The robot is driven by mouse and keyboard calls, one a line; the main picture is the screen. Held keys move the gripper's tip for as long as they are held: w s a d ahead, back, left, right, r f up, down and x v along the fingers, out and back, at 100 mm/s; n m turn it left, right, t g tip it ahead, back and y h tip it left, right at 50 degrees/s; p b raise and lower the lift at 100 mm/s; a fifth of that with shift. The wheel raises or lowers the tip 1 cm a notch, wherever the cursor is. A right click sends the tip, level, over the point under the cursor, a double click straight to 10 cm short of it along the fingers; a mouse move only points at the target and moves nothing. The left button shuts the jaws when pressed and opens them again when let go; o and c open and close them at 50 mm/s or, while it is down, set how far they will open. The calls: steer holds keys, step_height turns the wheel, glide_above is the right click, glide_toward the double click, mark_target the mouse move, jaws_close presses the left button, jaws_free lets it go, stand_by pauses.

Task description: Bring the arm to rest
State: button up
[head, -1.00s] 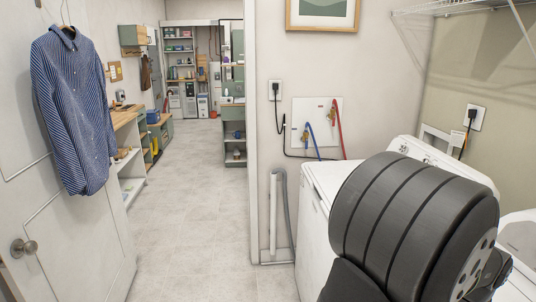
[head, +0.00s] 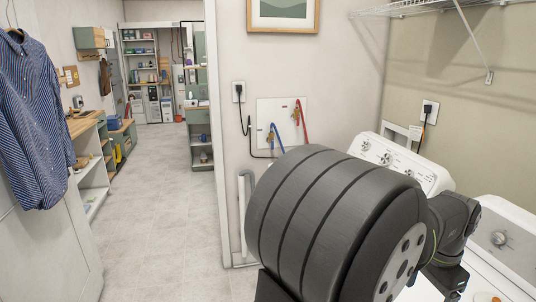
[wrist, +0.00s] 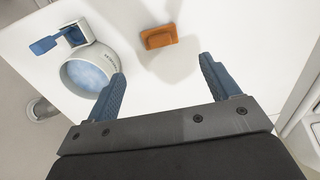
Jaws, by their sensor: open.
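My gripper (wrist: 162,68) shows in the wrist view with its two blue fingers wide apart and nothing between them. It hangs above a white surface (wrist: 195,22). An orange-brown block (wrist: 158,37) lies on that surface beyond the fingertips. A white round container (wrist: 92,73) with pale blue contents and a raised blue-and-white lid (wrist: 58,40) stands to the left, partly behind the left finger. In the head view my large dark arm link covers the lower middle, and I cannot make out the fingers there.
A white machine with knobs (head: 388,158) stands behind my arm, with another white machine (head: 505,235) at right. A wire shelf (head: 415,8) is above. A striped shirt (head: 30,120) hangs on the door at left. The floor (head: 165,215) between is clear.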

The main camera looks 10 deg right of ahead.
step_height(320, 180, down, 13)
steer(key=shift+a+r, duration=0.1)
steer(key=r, duration=0.5)
steer(key=shift+s, duration=0.35)
steer(key=s+r, duration=0.2)
steer(key=s, duration=0.1)
steer(key=s+r, duration=0.2)
steer(key=s, duration=0.2)
steer(key=s+r, duration=0.2)
steer(key=s, duration=0.2)
steer(key=shift+s+a+r, duration=0.1)
steer(key=shift+a+r, duration=0.25)
steer(key=shift+a, duration=0.05)
steer(key=w+a+f+n, duration=0.1)
steer(key=w+a+n, duration=0.2)
steer(key=w, duration=0.8)
steer(key=w+a+f+n, duration=0.2)
steer(key=w, duration=0.9)
steer(key=w+a+f+n, duration=0.2)
steer(key=w+a+n, duration=0.2)
steer(key=w+a, duration=1.1)
steer(key=shift+w+a+f+n, duration=0.15)
steer(key=shift+w+f+n, duration=0.25)
steer(key=shift+w, duration=0.65)
